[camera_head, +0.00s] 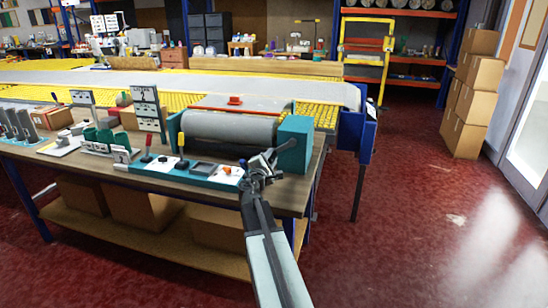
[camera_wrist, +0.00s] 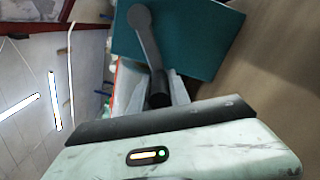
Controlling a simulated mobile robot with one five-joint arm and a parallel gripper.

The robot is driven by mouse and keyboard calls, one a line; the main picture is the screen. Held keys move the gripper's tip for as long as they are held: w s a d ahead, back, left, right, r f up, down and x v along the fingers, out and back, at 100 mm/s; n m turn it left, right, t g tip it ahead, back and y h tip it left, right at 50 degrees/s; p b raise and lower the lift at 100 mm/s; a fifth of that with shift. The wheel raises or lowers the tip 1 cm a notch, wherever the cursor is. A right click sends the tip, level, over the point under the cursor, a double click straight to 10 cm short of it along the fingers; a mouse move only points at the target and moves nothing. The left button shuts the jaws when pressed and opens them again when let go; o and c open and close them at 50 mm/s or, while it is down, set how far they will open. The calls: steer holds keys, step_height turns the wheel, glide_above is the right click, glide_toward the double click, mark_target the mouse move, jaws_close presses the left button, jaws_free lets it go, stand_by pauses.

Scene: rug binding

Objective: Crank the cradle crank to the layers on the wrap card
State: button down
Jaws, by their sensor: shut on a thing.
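The cradle holds a grey roll (camera_head: 230,128) lying across the bench, with a teal end box (camera_head: 293,148) at its right; the box also shows in the wrist view (camera_wrist: 200,40). The grey crank (camera_wrist: 146,38) has its arm on the face of that box, running down to a dark handle (camera_wrist: 159,97). My gripper (camera_wrist: 156,90) is shut on the handle, one finger on each side. In the head view my gripper (camera_head: 266,166) is at the box's front and partly hides the crank.
A teal control panel (camera_head: 205,172) with yellow and red knobs lies left of my gripper. A white sign (camera_head: 146,105) stands behind it. A yellow conveyor (camera_head: 320,114) runs behind the cradle. Red floor right of the bench (camera_head: 166,175) is clear up to stacked cartons (camera_head: 470,95).

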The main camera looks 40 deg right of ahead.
steer(key=shift+w+a, duration=0.15)
steer(key=shift+a, duration=0.2)
steer(key=c, duration=1.2)
jaws_free()
steer(key=shift+a, duration=0.15)
steer(key=shift+c, duration=0.2)
steer(key=v, duration=0.7)
steer(key=shift+s+a, duration=0.2)
steer(key=shift+s, duration=0.1)
steer(key=shift+c, duration=0.3)
